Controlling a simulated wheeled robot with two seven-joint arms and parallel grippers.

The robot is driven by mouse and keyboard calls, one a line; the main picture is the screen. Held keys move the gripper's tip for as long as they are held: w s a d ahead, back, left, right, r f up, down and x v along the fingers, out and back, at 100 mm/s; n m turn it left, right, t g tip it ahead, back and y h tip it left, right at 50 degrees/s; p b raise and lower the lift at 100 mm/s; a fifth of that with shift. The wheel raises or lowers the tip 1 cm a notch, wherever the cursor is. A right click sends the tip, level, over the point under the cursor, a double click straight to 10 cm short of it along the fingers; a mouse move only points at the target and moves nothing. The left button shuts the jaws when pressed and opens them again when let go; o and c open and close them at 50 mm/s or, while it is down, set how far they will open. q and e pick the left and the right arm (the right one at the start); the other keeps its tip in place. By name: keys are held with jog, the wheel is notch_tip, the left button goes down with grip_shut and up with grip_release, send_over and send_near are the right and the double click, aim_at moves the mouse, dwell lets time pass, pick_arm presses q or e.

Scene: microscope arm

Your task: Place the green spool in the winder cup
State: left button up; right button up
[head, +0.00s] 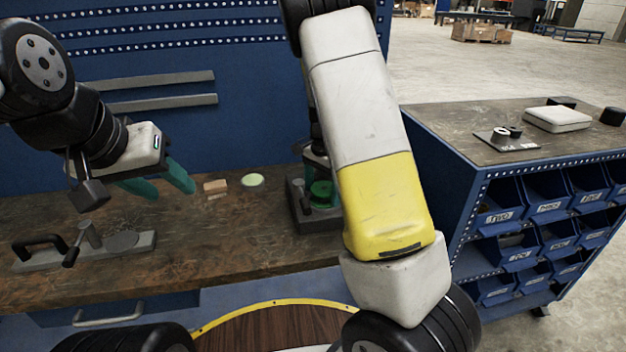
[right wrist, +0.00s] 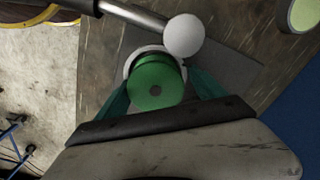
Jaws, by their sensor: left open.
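The green spool (right wrist: 155,82) sits between the teal fingers of my right gripper (right wrist: 160,92), which look closed against its sides. In the right wrist view, a white ring (right wrist: 128,66), apparently the winder cup's rim, shows partly behind the spool; I cannot tell how deep the spool is in it. In the head view the spool (head: 322,191) is at the dark winder base (head: 299,208), partly hidden by my right arm. My left gripper (head: 167,184) is open and empty above the bench's left part.
A metal rod with a white ball (right wrist: 184,36) stands close beside the spool. A pale green disc (head: 252,180) and a small tan block (head: 215,186) lie on the bench (head: 220,235). A grey fixture with handles (head: 125,243) stands at left. Blue bins (head: 500,213) are at right.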

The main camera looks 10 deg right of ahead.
aim_at(324, 188)
jog(key=shift+s+d+f, duration=0.2)
jog(key=shift+s+f, duration=0.25)
jog(key=shift+f, duration=0.1)
notch_tip(324, 188, up, 13)
jog(key=s+a+r+n+t+y, duration=0.1)
jog(key=s+r+n+t, duration=0.2)
jog(key=s, duration=0.9)
jog(key=s+a+r+n+t+y, duration=0.1)
jog(key=s+r+n+t, duration=0.1)
jog(key=s+r+n, duration=0.5)
jog(key=s+n, duration=0.1)
jog(key=s, duration=0.4)
jog(key=shift+r+t, duration=0.4)
jog(key=shift+a, duration=0.1)
